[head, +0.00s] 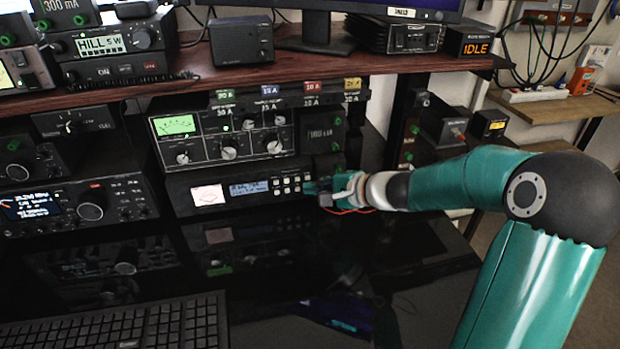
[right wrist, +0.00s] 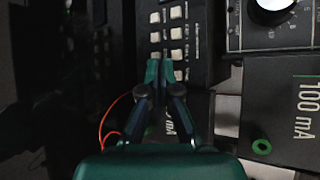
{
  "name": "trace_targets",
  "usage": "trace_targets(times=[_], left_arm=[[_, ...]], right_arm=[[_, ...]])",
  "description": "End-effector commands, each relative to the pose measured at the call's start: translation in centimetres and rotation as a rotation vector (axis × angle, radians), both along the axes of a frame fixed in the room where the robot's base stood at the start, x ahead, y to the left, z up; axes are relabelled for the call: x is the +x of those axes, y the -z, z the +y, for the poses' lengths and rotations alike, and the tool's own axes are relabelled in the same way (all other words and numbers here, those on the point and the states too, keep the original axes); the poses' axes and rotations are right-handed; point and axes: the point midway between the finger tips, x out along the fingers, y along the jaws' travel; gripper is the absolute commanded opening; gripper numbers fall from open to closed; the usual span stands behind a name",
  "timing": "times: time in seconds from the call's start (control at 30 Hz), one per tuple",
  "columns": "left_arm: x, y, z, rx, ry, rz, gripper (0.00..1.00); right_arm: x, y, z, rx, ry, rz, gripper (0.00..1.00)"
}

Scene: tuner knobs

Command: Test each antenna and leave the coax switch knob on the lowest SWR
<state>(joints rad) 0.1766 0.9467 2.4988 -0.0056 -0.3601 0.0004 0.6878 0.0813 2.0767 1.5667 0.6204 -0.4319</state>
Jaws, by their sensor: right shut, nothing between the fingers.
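My right gripper (head: 316,187) is at the right end of a low black unit (head: 180,196) with a blue text display (head: 249,187) and pale buttons (head: 286,185). In the right wrist view its fingertips (right wrist: 160,68) are together and empty, close to the lower buttons (right wrist: 155,37); contact cannot be told. Above the unit stands a tuner-like box with a lit green meter (head: 175,125) and several knobs (head: 229,149). A small black box at left carries a pointer knob (head: 70,126); its labels are too small to confirm it as the coax switch. My left gripper is out of view.
A radio (head: 92,203) sits at left, a keyboard (head: 120,325) in front. A red wire (head: 350,211) hangs by my right gripper. A shelf (head: 290,62) overhangs the equipment.

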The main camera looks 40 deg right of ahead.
Motion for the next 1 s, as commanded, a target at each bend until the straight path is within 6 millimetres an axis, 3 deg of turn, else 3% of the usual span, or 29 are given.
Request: trace_targets(times=[1.0], left_arm=[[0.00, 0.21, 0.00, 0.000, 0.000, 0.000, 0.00]], right_arm=[[0.98, -0.11, -0.40, 0.000, -0.001, 0.000, 0.00]])
